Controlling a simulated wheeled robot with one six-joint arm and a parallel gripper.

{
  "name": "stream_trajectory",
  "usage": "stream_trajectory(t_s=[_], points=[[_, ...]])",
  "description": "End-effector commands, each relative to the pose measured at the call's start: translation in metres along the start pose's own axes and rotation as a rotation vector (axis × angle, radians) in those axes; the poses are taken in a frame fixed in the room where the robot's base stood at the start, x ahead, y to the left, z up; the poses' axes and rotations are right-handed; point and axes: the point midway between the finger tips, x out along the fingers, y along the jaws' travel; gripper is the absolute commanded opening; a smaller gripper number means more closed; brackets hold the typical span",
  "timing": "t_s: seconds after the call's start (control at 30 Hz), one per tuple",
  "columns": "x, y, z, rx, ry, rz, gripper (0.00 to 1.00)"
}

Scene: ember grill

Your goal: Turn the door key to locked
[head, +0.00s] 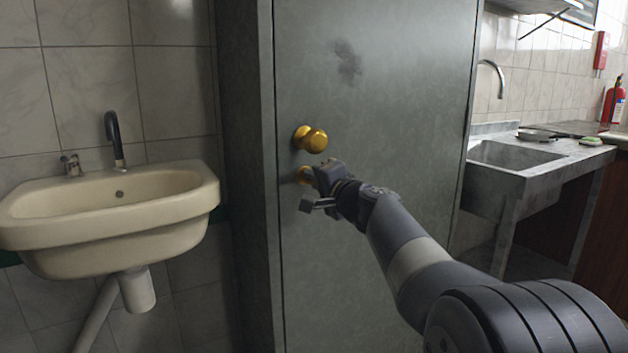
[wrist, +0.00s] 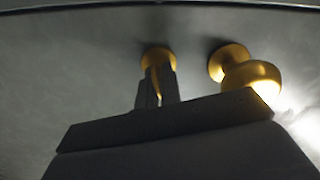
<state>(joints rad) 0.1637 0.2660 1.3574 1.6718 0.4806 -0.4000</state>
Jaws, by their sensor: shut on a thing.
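The grey-green door (head: 390,110) stands in front of me, with a round brass knob (head: 311,139) near its left edge. Just below the knob is a brass lock plate (head: 302,175), partly hidden by my gripper (head: 318,182). In the wrist view, my gripper (wrist: 157,92) is shut at the lock plate (wrist: 158,56). A thin strip of the brass key (wrist: 155,84) shows between its fingers. The rest of the key is hidden, so I cannot tell its turn angle. The knob (wrist: 250,75) is beside the fingers on the right, apart from them.
A cream washbasin (head: 110,210) with a dark tap is on the left wall. A stone sink (head: 515,155) and counter stand to the right, with a red fire extinguisher (head: 613,102) at the far right. The door face around the lock is clear, apart from the knob.

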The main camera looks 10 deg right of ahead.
Motion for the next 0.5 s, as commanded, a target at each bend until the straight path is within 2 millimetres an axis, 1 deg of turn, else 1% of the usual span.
stream_trajectory(t_s=[0.3, 0.5], points=[[-0.0001, 0.0019, 0.0003, 0.246, 0.0, 0.0, 0.0], [-0.0001, 0.0019, 0.0003, 0.302, 0.0, 0.0, 0.0]])
